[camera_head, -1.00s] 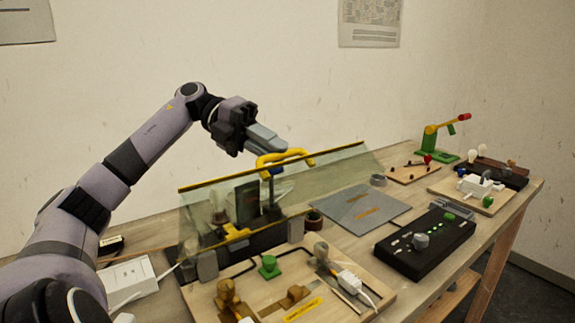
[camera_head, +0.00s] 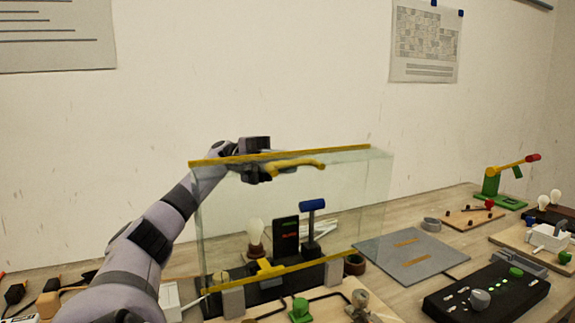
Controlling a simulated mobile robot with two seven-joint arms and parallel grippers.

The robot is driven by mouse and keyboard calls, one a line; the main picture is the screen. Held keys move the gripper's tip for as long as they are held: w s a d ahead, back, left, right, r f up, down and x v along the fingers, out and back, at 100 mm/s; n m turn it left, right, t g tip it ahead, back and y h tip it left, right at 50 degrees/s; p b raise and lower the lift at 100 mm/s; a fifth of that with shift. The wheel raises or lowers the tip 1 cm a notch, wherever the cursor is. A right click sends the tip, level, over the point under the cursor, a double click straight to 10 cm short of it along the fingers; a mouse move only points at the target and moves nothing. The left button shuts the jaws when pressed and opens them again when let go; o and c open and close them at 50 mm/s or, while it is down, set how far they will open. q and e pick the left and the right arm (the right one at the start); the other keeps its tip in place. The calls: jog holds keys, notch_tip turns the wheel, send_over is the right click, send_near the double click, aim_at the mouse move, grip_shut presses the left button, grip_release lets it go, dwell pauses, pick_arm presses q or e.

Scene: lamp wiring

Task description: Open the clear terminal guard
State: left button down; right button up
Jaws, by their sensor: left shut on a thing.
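The clear terminal guard (camera_head: 365,205) is a see-through panel with yellow strips along its top and bottom edges. It stands about upright over the terminals. Its yellow handle (camera_head: 300,167) is near the top edge. My left gripper (camera_head: 264,172) is shut on the handle at its left end; the top strip and panel partly cover the fingers. Through the panel I see a bulb (camera_head: 256,235), a dark block with lit text (camera_head: 286,240) and a blue-topped lever (camera_head: 313,215). My right gripper is not in view.
A grey plate (camera_head: 405,262) lies right of the guard. A black control box (camera_head: 490,290) with knobs stands at front right. A green stand with a yellow lever (camera_head: 492,185) is at far right. Tools (camera_head: 15,293) lie at the left edge. The wall is behind the table.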

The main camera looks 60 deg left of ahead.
pick_arm(q)
jog(key=c, duration=1.1)
grip_release()
jog(key=shift+r, duration=0.1)
